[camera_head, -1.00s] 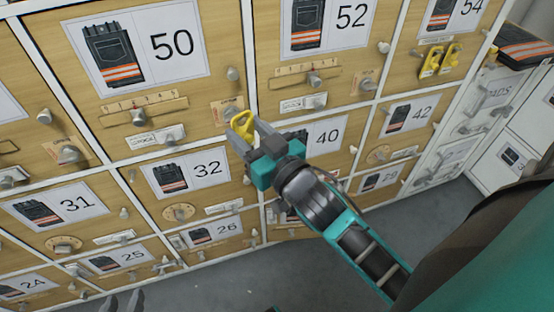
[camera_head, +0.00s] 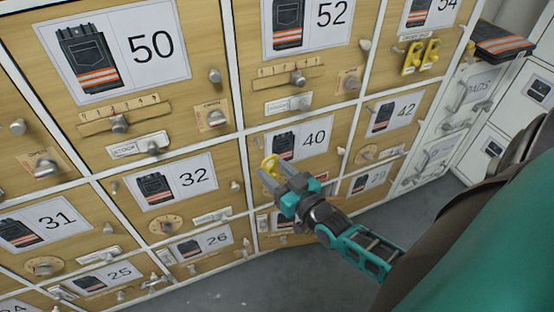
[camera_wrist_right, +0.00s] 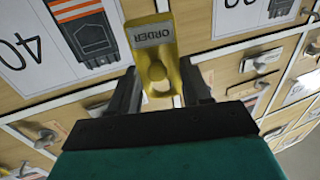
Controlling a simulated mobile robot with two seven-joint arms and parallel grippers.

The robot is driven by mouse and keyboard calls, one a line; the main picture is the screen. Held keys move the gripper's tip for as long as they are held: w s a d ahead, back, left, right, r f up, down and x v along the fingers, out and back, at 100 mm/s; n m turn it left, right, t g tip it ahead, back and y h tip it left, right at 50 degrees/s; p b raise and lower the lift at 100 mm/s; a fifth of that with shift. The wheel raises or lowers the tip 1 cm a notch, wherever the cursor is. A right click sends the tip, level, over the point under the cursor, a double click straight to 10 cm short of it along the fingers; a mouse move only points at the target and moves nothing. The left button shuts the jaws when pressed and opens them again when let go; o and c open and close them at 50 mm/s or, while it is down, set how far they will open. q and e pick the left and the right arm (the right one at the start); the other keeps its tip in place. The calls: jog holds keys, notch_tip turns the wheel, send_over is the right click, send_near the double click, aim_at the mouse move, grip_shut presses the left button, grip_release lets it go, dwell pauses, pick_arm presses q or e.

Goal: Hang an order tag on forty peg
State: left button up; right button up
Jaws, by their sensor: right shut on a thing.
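My right gripper (camera_head: 279,173) is shut on a yellow order tag (camera_head: 268,163). It holds the tag in front of the lower left part of the drawer front marked 40 (camera_head: 333,132). In the right wrist view the tag (camera_wrist_right: 152,45), lettered ORDER, sits between the two fingers. A small grey knob (camera_head: 341,150) shows at the right side of the 40 front. The gripper and tag are to its left, apart from it. The gripper hides the lower part of that front. My left gripper is out of view.
Two yellow tags (camera_head: 421,57) hang on the front marked 54. Neighbouring fronts 32 (camera_head: 215,160), 52 (camera_head: 268,90) and 42 (camera_head: 424,97) carry protruding knobs, latches and label holders. Grey floor (camera_head: 235,290) shows below the cabinet.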

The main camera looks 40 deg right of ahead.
aim_at(256, 146)
jog(key=shift+w+d+f+b, duration=0.1)
jog(key=shift+w+d+b, duration=0.15)
jog(key=shift+w+b, duration=0.6)
jog(key=shift+w+d+f+b, duration=0.2)
jog(key=shift+w+b, duration=0.3)
jog(key=shift+w, duration=0.65)
jog(key=shift+w+d+f+b, duration=0.1)
jog(key=shift+w+d+b, duration=0.2)
jog(key=shift+w+b, duration=0.55)
jog(key=shift+w+d+f, duration=0.1)
jog(key=shift+w, duration=0.55)
jog(key=shift+w+d, duration=0.1)
